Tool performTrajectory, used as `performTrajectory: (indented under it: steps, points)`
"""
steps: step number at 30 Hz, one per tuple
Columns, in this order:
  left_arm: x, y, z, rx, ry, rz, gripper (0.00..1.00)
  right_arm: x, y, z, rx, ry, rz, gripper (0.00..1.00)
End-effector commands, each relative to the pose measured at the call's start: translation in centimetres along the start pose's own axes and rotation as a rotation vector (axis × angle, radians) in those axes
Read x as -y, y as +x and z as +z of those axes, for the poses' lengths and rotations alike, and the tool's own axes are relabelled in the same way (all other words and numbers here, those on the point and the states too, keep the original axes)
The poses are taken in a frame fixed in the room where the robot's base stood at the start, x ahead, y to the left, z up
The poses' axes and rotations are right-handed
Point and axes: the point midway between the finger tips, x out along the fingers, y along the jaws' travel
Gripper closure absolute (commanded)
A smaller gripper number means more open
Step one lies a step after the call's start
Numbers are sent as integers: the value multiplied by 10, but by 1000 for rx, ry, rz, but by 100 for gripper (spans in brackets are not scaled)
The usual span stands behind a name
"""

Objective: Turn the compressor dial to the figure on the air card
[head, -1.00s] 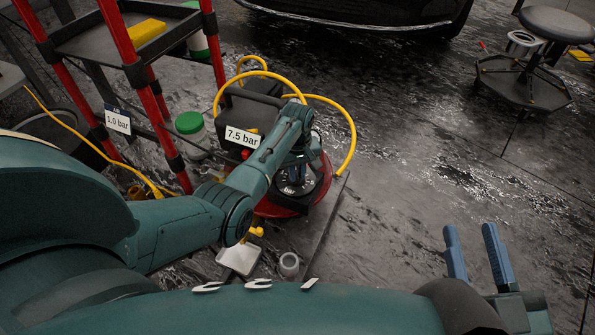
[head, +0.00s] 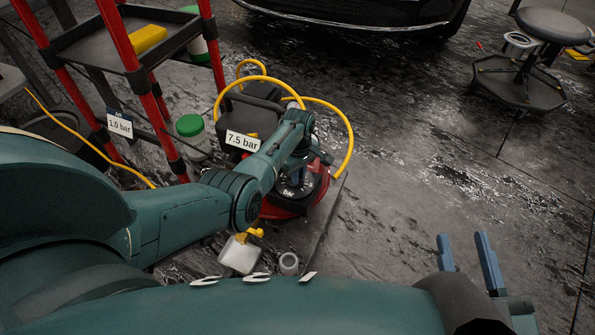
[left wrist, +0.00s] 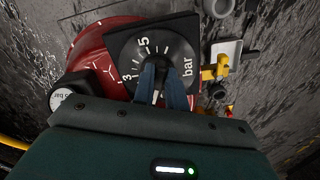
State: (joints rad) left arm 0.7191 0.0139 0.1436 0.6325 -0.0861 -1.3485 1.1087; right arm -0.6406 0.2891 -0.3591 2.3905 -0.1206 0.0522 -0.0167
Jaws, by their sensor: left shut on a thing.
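The compressor (head: 278,204) has a red tank, a black upper body and a white label reading 7.5 bar (head: 241,141). Its black dial (left wrist: 130,48) fills the middle of the left wrist view, with white marks, the figures 3 and 5 and the word bar. My left gripper (left wrist: 163,72) is shut on the dial's knob, which the fingers mostly hide. In the head view my left arm partly covers the dial (head: 288,191). A card with a dark blue top (head: 119,122) hangs on the red-posted cart and reads 1.0 bar. My right gripper (head: 463,240) is open and empty, its fingers apart.
A yellow hose (head: 349,140) loops around the compressor. A green-lidded jar (head: 190,126) stands between it and the cart (head: 160,90). A small grey cup (head: 289,263) is on the floor nearer me. A stool (head: 520,85) stands far right. The floor right of the compressor is clear.

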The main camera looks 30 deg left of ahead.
Motion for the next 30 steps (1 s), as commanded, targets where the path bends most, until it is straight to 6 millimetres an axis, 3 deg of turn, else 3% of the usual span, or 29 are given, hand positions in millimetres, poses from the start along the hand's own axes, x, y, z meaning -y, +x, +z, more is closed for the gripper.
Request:
performTrajectory:
  steps: [12,29,30]
  points:
    - [-3,0,-1,0,-214,-1,100,-2,-1,0,8,-15,4,64]
    - [-3,0,-1,-1,-248,0,100,-1,0,-1,6,-13,2,64]
    - [-3,0,-1,-1,-248,0,85,-1,0,-1,6,-13,2,64]
